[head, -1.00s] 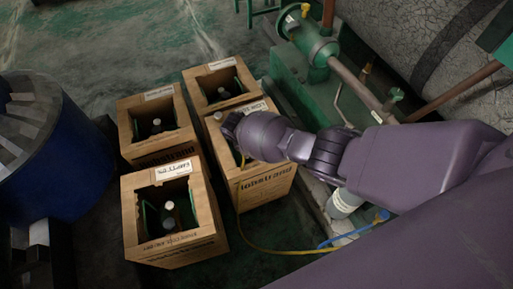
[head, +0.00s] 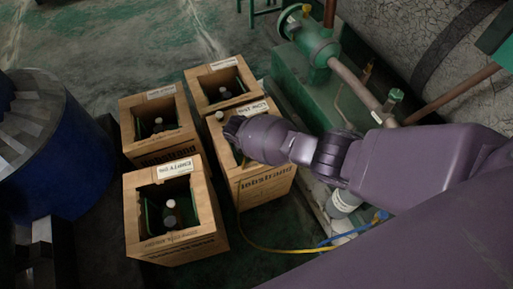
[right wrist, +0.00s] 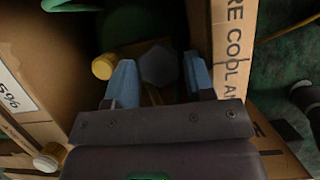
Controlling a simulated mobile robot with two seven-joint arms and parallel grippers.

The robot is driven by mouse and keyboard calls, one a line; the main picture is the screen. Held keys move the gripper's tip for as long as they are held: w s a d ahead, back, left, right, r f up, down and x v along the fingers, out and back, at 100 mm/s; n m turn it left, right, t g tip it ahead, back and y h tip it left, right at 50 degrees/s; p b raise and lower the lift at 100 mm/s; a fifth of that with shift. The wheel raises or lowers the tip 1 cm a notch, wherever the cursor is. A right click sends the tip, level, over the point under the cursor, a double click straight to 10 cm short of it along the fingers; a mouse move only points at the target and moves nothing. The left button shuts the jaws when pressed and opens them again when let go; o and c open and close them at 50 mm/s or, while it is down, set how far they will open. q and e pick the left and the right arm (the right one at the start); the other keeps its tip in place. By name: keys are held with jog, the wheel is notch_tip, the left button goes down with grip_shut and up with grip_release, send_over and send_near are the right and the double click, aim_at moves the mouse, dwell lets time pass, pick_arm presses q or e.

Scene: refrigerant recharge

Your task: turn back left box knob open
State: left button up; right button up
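Several open wooden boxes stand grouped in the head view. The back left one in the picture (head: 126,135) holds a dark bottle with a pale-topped knob (head: 158,121). My right gripper (right wrist: 160,62) is at the front right box (head: 265,186); its fingertips are hidden in the head view. In the right wrist view its two blue fingers are apart, with a dark hexagonal knob (right wrist: 158,67) between them. I see gaps beside the knob; whether either finger touches it is unclear. A yellow cap (right wrist: 103,66) sits left of the fingers. My left gripper is out of view.
Another box (head: 201,96) stands behind, and a front left box (head: 138,225) is nearer me. A blue drum (head: 60,150) stands left, and green pump equipment (head: 312,50) back right. A yellow hose (head: 275,249) runs along the floor.

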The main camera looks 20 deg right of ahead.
jog(key=shift+w+a+r, duration=0.15)
jog(key=shift+r, duration=0.35)
pick_arm(q)
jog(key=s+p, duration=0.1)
jog(key=p, duration=0.1)
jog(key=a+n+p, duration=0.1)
jog(key=p, duration=0.1)
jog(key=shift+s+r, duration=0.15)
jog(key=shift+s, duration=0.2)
pick_arm(e)
jog(key=v, duration=0.9)
jog(key=shift+a+r, duration=0.25)
jog(key=shift+r, duration=0.05)
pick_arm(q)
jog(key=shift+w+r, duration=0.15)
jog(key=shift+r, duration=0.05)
pick_arm(e)
jog(key=shift+s, duration=0.25)
